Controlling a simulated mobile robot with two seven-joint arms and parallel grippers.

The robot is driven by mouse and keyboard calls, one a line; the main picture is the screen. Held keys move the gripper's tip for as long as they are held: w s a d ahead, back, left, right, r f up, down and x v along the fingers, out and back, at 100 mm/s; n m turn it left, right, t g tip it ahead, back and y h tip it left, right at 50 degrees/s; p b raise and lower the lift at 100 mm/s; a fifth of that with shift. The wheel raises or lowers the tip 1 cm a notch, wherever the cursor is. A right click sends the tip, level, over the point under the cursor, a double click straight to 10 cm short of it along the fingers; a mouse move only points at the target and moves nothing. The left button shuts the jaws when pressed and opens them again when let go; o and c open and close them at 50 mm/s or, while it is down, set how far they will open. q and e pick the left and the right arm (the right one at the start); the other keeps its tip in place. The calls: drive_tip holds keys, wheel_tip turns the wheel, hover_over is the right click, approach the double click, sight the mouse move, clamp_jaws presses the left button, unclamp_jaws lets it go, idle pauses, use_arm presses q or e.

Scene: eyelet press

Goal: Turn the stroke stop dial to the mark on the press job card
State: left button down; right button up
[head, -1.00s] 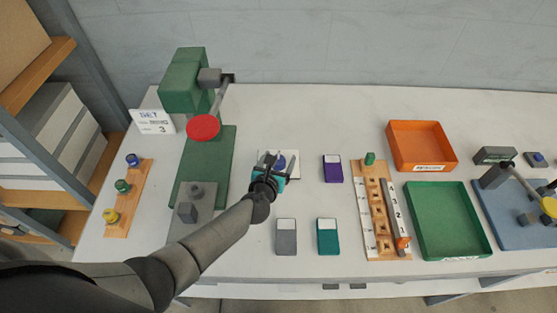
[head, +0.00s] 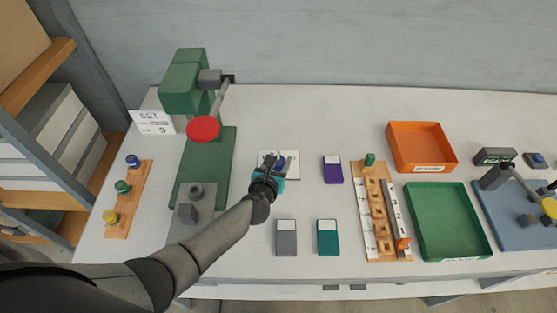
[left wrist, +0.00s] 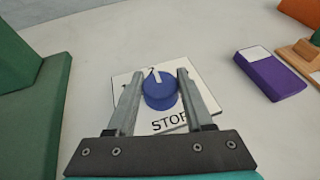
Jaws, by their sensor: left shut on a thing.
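The blue stroke stop dial (left wrist: 160,92) sits on a white plate printed STOP (left wrist: 202,107), on the table right of the green press. Its white pointer line points towards the plate's far edge in the left wrist view; the marks there are partly hidden by the fingers. My left gripper (left wrist: 157,88) is shut on the dial, one finger on each side. In the head view, my left gripper (head: 270,167) partly covers the dial (head: 280,161). The white job card (head: 152,122) stands left of the press; its small lettering is hard to read. My right gripper is not in view.
The green press (head: 208,165) with a red round part (head: 203,129) stands left of the dial. A purple box (head: 332,170), grey box (head: 286,238) and teal box (head: 328,238) lie nearby. Orange (head: 422,147) and green trays (head: 448,220) are further right.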

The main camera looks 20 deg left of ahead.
use_arm(q)
drive_tip(key=m+h+b, duration=0.1)
drive_tip(key=m+h, duration=0.1)
drive_tip(key=h, duration=0.1)
drive_tip(key=shift+a+f+m+g, duration=0.1)
drive_tip(key=shift+m+g, duration=0.2)
drive_tip(key=shift+m, duration=0.1)
drive_tip(key=m+g+h+b, duration=0.1)
drive_tip(key=m+h, duration=0.1)
drive_tip(key=h, duration=0.1)
drive_tip(key=shift+m+b, duration=0.3)
drive_tip(key=m+g+h+b, duration=0.3)
drive_tip(key=m+h+b, duration=0.1)
drive_tip(key=b, duration=0.1)
drive_tip(key=shift+f+m, duration=0.1)
drive_tip(key=shift+m, duration=0.3)
drive_tip(key=shift+m+g+h+b, duration=0.9)
drive_tip(key=shift+m+g+b, duration=0.1)
drive_tip(key=shift+g+b, duration=0.15)
drive_tip(key=shift+r, duration=0.2)
drive_tip(key=shift+c, duration=1.5)
unclamp_jaws()
